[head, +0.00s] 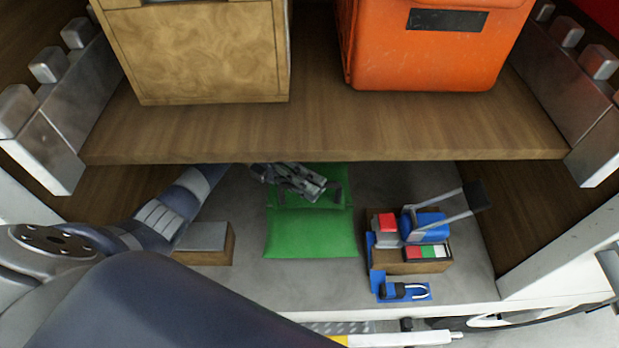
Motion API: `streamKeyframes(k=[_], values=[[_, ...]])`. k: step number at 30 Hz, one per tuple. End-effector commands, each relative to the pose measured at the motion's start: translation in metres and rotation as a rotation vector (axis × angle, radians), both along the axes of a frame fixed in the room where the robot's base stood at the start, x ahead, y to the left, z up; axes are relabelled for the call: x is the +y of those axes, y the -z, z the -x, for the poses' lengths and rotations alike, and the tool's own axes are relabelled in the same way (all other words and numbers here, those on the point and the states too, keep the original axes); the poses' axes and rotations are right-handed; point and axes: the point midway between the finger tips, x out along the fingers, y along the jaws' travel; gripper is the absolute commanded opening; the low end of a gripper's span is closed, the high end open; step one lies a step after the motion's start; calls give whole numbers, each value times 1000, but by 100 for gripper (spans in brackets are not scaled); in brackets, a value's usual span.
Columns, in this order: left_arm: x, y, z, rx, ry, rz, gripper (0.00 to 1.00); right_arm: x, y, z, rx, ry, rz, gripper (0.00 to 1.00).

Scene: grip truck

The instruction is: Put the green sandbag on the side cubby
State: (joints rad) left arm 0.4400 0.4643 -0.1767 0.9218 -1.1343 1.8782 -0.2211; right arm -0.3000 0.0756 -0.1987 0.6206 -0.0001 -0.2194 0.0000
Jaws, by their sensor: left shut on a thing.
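The green sandbag (311,233) lies on the grey floor of the lower compartment, under the wooden shelf. It has a near flap and a far part, and its far end is partly hidden by my gripper and the shelf edge. My left gripper (325,190) reaches in from the left and is shut on the far part of the sandbag. The exact grip is hard to see. My right gripper is not in view. I cannot tell which space is the side cubby.
The wooden shelf (330,130) overhangs the compartment and holds a wooden box (200,55) and an orange case (428,62). A small grey-topped block (203,238) stands left of the sandbag.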

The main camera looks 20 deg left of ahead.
Motion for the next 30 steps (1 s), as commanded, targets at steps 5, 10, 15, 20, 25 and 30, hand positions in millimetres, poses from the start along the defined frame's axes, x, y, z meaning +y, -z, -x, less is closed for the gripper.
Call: streamKeyframes(k=[5,10,15,20,25,30], values=[[0,12,-2,-8,-1,12,0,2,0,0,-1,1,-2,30],[-1,22,-2,-9,0,12,0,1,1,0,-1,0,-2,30],[-1,24,-2,-10,1,12,0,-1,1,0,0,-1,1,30],[-1,24,-2,-10,1,11,0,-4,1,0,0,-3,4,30],[0,27,-2,-10,1,11,0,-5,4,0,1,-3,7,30],[0,32,0,0,1,1,33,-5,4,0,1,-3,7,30]])
